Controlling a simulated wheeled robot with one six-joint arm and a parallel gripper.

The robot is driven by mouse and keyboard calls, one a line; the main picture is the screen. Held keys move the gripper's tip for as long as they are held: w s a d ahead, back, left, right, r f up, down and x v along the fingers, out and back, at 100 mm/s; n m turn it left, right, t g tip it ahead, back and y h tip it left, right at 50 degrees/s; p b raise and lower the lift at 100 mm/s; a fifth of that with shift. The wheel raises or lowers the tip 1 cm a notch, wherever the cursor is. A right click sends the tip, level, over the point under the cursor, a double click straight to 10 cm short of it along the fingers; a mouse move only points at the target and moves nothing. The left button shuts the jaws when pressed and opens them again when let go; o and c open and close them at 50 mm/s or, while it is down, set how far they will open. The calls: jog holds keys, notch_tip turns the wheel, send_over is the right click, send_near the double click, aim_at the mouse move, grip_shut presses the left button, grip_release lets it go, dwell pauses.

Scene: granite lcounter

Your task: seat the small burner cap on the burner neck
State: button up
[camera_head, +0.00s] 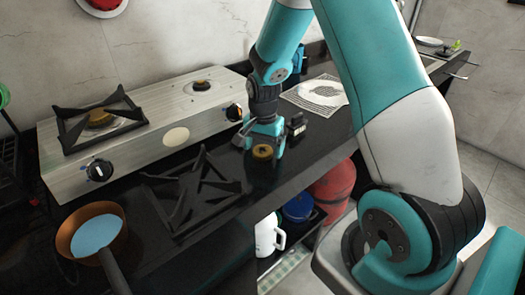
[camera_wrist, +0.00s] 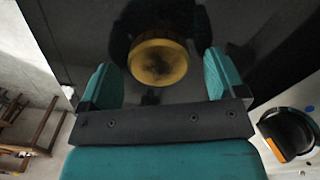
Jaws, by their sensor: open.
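The small burner cap (camera_head: 263,152), round and brass-coloured, is on the dark counter near its front edge, right of the stove. In the wrist view the cap (camera_wrist: 158,62) appears between my two fingers, with a visible gap on each side. My gripper (camera_head: 264,143) is open and points down over the cap. The bare burner neck (camera_head: 202,85) stands on the right part of the metal stove (camera_head: 174,110), up and left of my gripper. Whether the cap lies inside the finger depth is hard to tell.
A pan support (camera_head: 100,118) covers the left burner; another grate (camera_head: 193,193) lies on the counter in front of the stove. A copper pan (camera_head: 97,232) is at the lower left. A small black object (camera_head: 296,124) stands right of my gripper. A white patterned mat (camera_head: 302,101) lies behind.

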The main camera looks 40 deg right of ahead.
jog(key=shift+f, duration=0.1)
jog(key=shift+c, duration=0.2)
jog(key=c, duration=0.9)
jog(key=shift+c, duration=0.2)
